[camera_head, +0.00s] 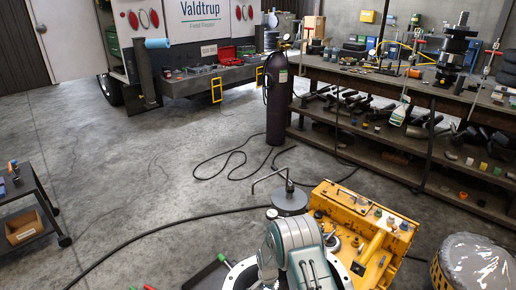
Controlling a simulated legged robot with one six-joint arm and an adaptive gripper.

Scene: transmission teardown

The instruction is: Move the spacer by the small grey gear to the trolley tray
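A dark trolley (25,186) stands at the left edge, cut off by the frame. Its top carries a few small orange and blue items. I cannot make out the spacer or the small grey gear among the many small parts in view. My arm, in white and green links, rises at the bottom centre in front of the yellow gearbox housing. My gripper cannot be made out; the arm's end is not visible.
The yellow housing (371,222) stands right of my arm, and a grey disc with a bent rod (289,201) stands behind it. A dark gas cylinder (277,105) stands by the long workbench (447,93). Cables cross the floor. Open floor lies between the trolley and housing.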

